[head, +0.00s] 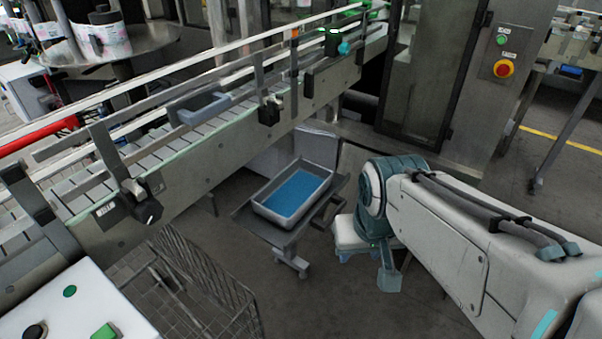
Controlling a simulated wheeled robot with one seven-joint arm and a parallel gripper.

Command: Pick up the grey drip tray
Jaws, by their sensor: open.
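The grey drip tray (271,216) is a shallow rectangular tray with a blue surface inside. It sits level on a small dark stand (255,226) below the conveyor, near the middle of the head view. Nothing covers it from this side. My gripper (368,268) hangs at the end of my arm, to the right of the tray and apart from it. It is open, and I see nothing between its fingers. My wrist partly hides it.
The conveyor (215,150) runs diagonally behind and above the tray, with a grey-blue piece (198,108) on it. A wire basket (190,285) stands at the lower left. A machine cabinet (425,80) stands behind my arm. Floor in front of the stand is clear.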

